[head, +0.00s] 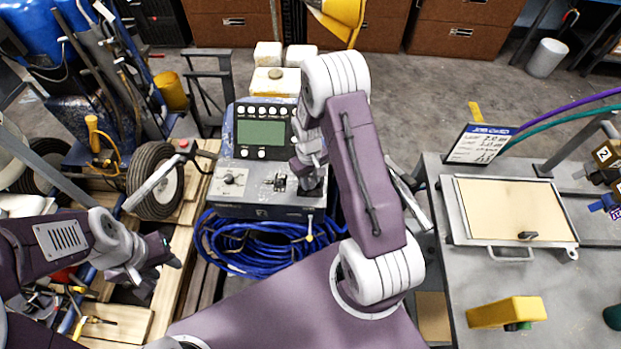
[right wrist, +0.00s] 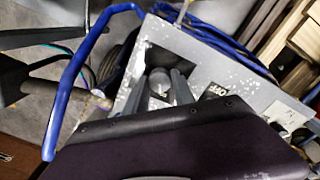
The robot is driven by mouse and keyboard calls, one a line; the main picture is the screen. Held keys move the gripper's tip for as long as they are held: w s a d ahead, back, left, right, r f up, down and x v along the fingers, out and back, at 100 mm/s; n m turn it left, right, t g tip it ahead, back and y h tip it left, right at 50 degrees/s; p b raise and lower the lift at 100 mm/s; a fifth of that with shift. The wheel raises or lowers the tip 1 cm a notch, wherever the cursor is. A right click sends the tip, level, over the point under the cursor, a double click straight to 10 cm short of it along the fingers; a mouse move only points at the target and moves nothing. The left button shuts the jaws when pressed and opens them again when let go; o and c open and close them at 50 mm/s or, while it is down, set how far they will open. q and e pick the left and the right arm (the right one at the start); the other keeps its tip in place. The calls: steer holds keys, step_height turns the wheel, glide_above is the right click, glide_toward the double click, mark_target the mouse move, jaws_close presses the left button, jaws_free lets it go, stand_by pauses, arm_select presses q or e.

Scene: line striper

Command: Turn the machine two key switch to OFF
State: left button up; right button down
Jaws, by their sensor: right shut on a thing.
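The machine's control panel (head: 250,178) is grey with a green display (head: 261,133), in the middle of the head view. My right gripper (head: 312,186) is down at the panel's right part and hides the key switch there. In the right wrist view its two grey fingers (right wrist: 168,88) stand on either side of a grey round knob-like piece (right wrist: 158,82), which I take as the key switch, and are shut on it. A label reading OFF (right wrist: 224,102) shows beside it. The switch's exact angle is unclear. My left gripper (head: 160,252) hangs over the lower left, away from the panel; its fingers are unclear.
A coiled blue hose (head: 245,245) hangs below the panel. A wheel (head: 156,181) and wooden pallet boards (head: 190,255) are to the left. A grey table at right holds a framed tray (head: 470,241), a job card (head: 481,144) and a yellow block (head: 506,312).

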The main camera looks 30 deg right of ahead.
mark_target(310, 183)
stand_by(0.5)
steer(key=c, duration=1.1)
jaws_free()
steer(key=shift+o, duration=0.2)
step_height(310, 183, up, 9)
steer(key=shift+a, duration=0.15)
steer(key=shift+r, duration=0.1)
